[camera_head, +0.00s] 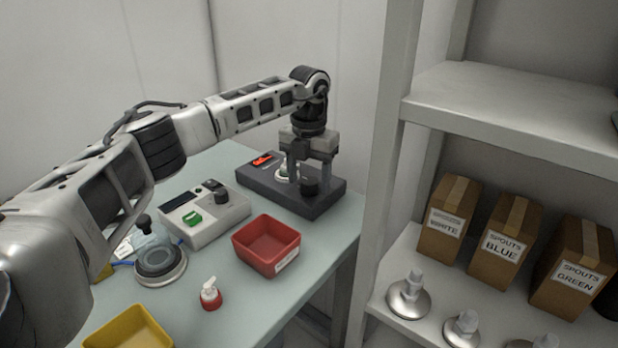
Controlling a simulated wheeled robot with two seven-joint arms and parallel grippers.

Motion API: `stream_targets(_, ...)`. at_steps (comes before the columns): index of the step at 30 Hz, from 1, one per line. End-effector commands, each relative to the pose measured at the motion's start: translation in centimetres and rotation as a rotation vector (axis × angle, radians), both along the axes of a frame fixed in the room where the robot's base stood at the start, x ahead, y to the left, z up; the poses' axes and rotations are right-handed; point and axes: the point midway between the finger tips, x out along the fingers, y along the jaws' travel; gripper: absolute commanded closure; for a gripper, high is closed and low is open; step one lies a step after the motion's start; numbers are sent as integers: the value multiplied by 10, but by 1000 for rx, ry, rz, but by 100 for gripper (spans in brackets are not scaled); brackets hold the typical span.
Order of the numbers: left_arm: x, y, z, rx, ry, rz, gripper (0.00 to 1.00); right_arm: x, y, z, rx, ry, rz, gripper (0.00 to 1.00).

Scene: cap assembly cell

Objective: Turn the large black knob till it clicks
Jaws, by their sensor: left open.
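My left gripper (309,172) points down over the dark grey device (270,190) at the back of the table. Its two fingers are apart. A black knob (310,187) stands on that device just below the fingers. I cannot tell whether the fingers touch the knob or reach to either side of it. A smaller-looking black knob (221,196) sits on the light grey control box (205,225), beside a green button (192,217). My right gripper is out of view.
A red bin (266,258) stands in front of the dark device. A yellow bin (130,330), a small red-and-white bottle (210,293) and a round glass-topped piece (160,262) are nearer. A grey shelf (425,110) with boxes rises on the right.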

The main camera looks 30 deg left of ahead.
Motion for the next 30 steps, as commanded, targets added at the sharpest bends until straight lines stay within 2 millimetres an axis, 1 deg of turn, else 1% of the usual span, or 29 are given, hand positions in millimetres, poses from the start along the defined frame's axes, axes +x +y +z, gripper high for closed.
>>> stream_targets(4,0,0,-8,1,1,-1,41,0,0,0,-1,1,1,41)
stream_targets(12,0,0,-9,0,0,-1,41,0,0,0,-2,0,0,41)
stream_targets(14,0,0,-9,0,0,-1,57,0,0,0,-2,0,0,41)
stream_targets(15,0,0,-9,0,0,-1,69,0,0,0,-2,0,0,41)
stream_targets(17,0,0,-9,0,0,-1,85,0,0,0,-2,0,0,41)
stream_targets(25,0,0,-8,1,0,-14,85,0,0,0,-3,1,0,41)
stream_targets(30,0,0,-7,1,0,-68,85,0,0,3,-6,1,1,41)
